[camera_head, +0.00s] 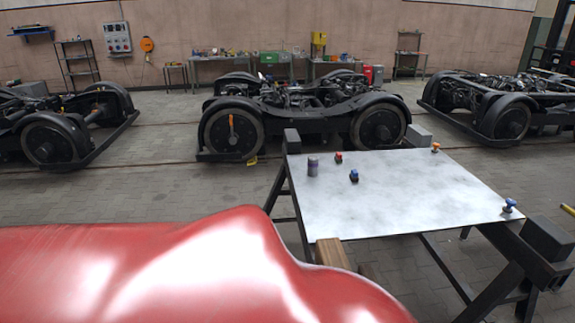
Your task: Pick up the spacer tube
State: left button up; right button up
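A short dark grey-purple cylinder (313,167) stands upright near the left edge of the pale worktable (408,205). It looks like the spacer tube, though its hollow is too small to make out. Nothing touches it. Neither of my grippers is in view.
A small red item (338,157) and a small blue item (354,176) are right of the cylinder. An orange-topped item (435,148) and a blue-topped item (509,206) stand near the table's right edge. A wooden block (331,253) is at the front edge. A bogie (305,108) stands behind.

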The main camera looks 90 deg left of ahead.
aim_at(313, 161)
jog(key=u, duration=2.8)
jog(key=i+j+u, duration=0.2)
jog(key=u, duration=0.3)
jog(key=i+u, duration=0.45)
jog(key=i, duration=1.7)
jog(key=i+z, duration=0.2)
jog(key=z, duration=0.25)
jog(key=i+j+z, duration=0.15)
jog(key=z, duration=0.3)
jog(key=i+j+z, duration=0.2)
jog(key=z, duration=0.25)
